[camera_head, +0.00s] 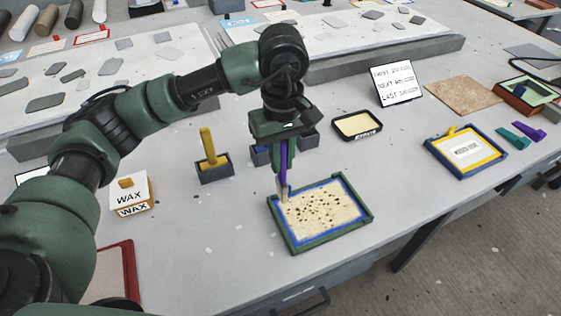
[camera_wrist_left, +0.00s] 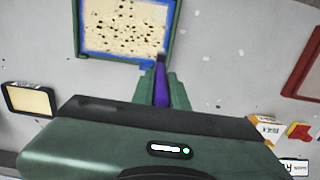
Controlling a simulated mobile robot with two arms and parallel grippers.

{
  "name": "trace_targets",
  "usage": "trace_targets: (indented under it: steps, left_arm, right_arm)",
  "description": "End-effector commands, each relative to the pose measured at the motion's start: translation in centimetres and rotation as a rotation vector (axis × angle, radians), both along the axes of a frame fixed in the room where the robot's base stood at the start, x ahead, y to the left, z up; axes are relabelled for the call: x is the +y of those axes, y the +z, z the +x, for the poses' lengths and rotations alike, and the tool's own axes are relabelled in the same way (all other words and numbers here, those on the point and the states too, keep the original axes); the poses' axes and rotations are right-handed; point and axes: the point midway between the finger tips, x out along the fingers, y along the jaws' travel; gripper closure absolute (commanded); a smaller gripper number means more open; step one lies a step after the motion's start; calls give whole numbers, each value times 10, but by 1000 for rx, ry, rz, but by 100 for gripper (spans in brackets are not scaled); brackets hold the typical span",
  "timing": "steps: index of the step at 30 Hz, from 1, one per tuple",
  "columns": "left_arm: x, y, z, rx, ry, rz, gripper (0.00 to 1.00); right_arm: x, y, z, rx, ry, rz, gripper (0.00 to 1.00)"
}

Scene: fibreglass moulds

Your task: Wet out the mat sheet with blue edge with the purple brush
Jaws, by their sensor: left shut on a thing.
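The mat sheet with blue edge (camera_head: 322,207) lies in a green-framed tray on the table, cream with many dark specks; it also shows at the top of the left wrist view (camera_wrist_left: 125,28). My left gripper (camera_head: 282,146) is shut on the purple brush (camera_head: 284,165), held upright with its bristles down at the sheet's left part. In the left wrist view the purple handle (camera_wrist_left: 161,88) sits between the fingers. The brush tip appears at the sheet's edge zone; exact contact cannot be told. My right gripper is not in view.
A yellow-handled tool stands in a grey holder (camera_head: 215,174) to the left. A black tray with cream contents (camera_head: 358,125) lies behind. A blue tray with a yellow-edged sheet (camera_head: 466,150) and a wax box (camera_head: 130,195) stand on either side.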

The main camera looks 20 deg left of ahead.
Motion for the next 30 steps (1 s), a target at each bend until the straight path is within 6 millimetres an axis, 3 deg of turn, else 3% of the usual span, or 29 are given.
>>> trace_targets:
  steps: [11,30]
  left_arm:
    - [-3,33,-4,-1,6,-1,100]
    - [-3,35,-5,0,7,0,100]
  right_arm:
    - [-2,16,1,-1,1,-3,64]
    - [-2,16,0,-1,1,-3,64]
